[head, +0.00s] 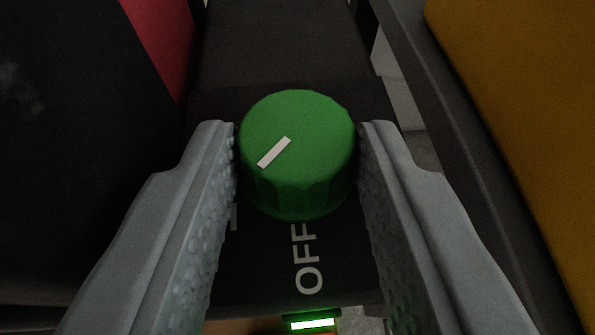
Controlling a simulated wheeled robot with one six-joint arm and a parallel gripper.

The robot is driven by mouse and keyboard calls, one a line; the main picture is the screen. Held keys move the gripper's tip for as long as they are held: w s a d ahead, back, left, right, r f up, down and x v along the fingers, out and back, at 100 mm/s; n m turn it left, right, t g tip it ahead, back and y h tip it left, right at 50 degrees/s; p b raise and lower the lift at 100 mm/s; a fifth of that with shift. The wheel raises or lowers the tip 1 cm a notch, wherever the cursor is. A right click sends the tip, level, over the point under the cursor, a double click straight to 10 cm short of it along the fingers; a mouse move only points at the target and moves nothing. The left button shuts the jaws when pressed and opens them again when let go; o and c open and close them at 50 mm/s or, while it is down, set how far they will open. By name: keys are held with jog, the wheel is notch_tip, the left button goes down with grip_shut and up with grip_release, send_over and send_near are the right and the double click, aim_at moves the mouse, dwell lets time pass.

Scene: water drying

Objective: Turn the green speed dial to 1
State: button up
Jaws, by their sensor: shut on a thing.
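The green speed dial (312,130) is in the middle of the head view, on a dark panel (255,270). A white pointer mark on its top runs slantwise between lower left and upper right, left of the dial's centre. White "OFF" lettering (306,260) is on the panel below the dial. Part of another white mark (234,216) shows at lower left, mostly hidden by my left finger. My gripper (299,140) is shut on the dial, with one textured grey finger at each side.
A lit green indicator (312,324) is at the bottom edge. A dark body with a red part (165,40) stands close on the left. A yellow-orange panel (530,100) with a dark frame is close on the right.

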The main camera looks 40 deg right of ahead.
dwell(0.3)
jog(key=o, duration=1)
jog(key=shift+c, duration=0.2)
jog(key=shift+s+d+r+n+t+y, duration=0.15)
jog(key=shift+n+t+y, duration=0.45)
jog(key=shift+n+y, duration=0.4)
jog(key=shift+s+d+f+n+t+y, duration=0.1)
jog(key=shift+n+t+y, duration=0.5)
jog(key=shift+n+y, duration=0.4)
jog(key=shift+s+y, duration=0.15)
jog(key=shift+y, duration=0.15)
jog(key=v, duration=1.7)
jog(key=shift+s, duration=0.1)
